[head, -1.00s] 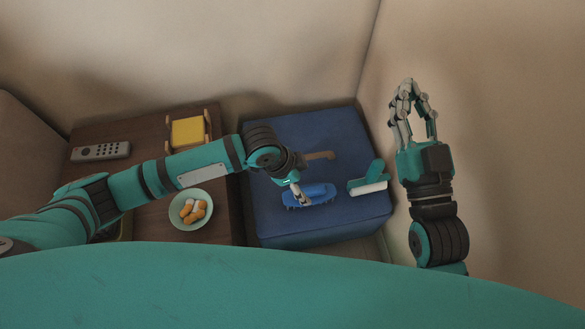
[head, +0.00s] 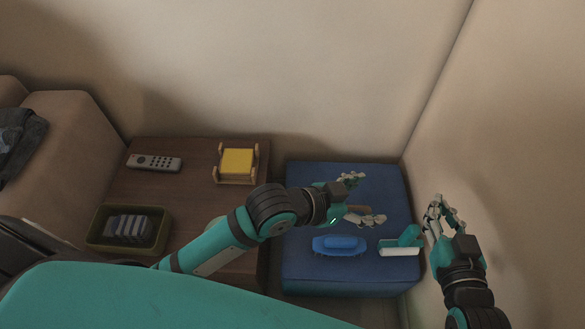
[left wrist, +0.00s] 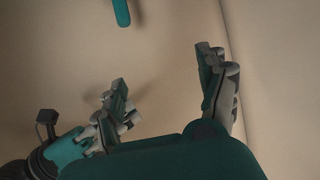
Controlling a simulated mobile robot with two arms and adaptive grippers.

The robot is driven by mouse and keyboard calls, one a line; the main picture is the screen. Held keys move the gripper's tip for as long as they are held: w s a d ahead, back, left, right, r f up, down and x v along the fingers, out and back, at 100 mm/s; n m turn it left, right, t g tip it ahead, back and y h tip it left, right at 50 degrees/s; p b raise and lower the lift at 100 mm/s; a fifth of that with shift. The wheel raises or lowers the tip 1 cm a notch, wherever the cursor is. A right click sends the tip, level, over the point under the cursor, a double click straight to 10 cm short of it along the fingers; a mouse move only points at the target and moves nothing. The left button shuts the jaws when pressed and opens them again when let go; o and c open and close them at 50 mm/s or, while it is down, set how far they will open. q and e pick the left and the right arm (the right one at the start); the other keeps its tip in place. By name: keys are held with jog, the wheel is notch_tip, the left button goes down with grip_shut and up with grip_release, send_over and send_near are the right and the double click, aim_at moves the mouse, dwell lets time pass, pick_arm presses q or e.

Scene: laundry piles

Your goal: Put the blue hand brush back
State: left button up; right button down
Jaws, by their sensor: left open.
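The blue hand brush (head: 340,244) lies on the near part of the blue ottoman (head: 305,278), bristles showing along its edge. My left gripper (head: 362,198) is open and empty above the ottoman, beyond the brush and apart from it. Its two spread fingers also show in the left wrist view (left wrist: 165,85), with nothing between them. My right gripper (head: 446,212) is beside the ottoman's right edge, by the wall. Whether its fingers are open or shut is unclear. The brush is not recognisable in the left wrist view.
A teal and white lint roller (head: 402,249) lies right of the brush. A brown-handled item (head: 357,209) is partly hidden behind my left fingers. The brown table (head: 190,190) holds a remote (head: 153,162), yellow block in a holder (head: 238,162), olive tray (head: 98,234) and mostly hidden bowl.

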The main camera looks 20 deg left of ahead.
pick_arm(q)
jog(key=a+r+n+t+y, duration=0.2)
jog(key=a+n+t+y, duration=0.1)
jog(key=a, duration=0.5)
jog(key=a+r+n+t+y, duration=0.2)
jog(key=a+n+t+y, duration=0.1)
jog(key=a, duration=0.5)
jog(key=shift+a+r+n, duration=0.2)
jog(key=shift+r+n, duration=0.05)
jog(key=shift+n, duration=0.15)
jog(key=shift+s, duration=0.15)
